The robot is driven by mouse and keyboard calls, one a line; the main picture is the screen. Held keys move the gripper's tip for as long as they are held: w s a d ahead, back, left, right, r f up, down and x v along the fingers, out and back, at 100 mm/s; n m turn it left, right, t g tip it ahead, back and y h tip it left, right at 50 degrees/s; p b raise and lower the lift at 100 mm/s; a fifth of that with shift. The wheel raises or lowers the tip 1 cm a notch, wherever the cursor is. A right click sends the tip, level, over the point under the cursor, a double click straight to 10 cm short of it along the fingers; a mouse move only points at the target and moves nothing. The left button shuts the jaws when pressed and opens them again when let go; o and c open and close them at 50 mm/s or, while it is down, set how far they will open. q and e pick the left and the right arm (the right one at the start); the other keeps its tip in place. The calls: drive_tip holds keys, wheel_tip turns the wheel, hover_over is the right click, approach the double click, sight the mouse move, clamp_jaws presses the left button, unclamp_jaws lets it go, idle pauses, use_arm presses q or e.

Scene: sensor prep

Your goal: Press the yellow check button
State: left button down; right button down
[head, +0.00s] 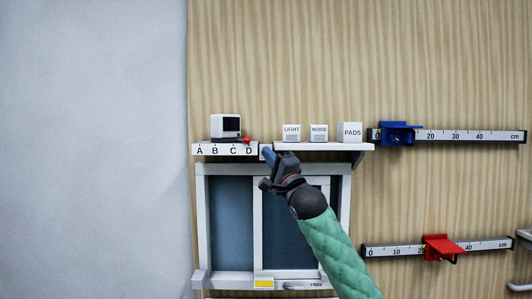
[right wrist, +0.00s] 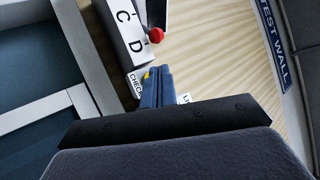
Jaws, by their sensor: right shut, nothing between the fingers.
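The yellow check button (right wrist: 147,73) shows as a small yellow patch in the right wrist view, beside a white label (right wrist: 135,84) reading CHECK. My right gripper (right wrist: 163,71) is shut and empty, its blue fingertips right beside the button and partly covering it. I cannot tell whether they touch it. In the head view my right gripper (head: 267,153) is at the shelf front, just right of the letter D, and hides the button. My left gripper is not in view.
A shelf (head: 340,146) carries a white device (head: 225,126), LIGHT (head: 291,133), NOISE (head: 319,133) and PADS (head: 351,132) blocks. A red knob (right wrist: 157,36) is near the fingertips. A window (head: 231,220) is below. Rails with blue (head: 397,134) and red (head: 440,247) sliders are at right.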

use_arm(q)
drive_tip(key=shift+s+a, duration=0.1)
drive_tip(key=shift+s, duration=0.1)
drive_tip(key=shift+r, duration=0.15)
use_arm(e)
drive_tip(key=shift+w, duration=0.4)
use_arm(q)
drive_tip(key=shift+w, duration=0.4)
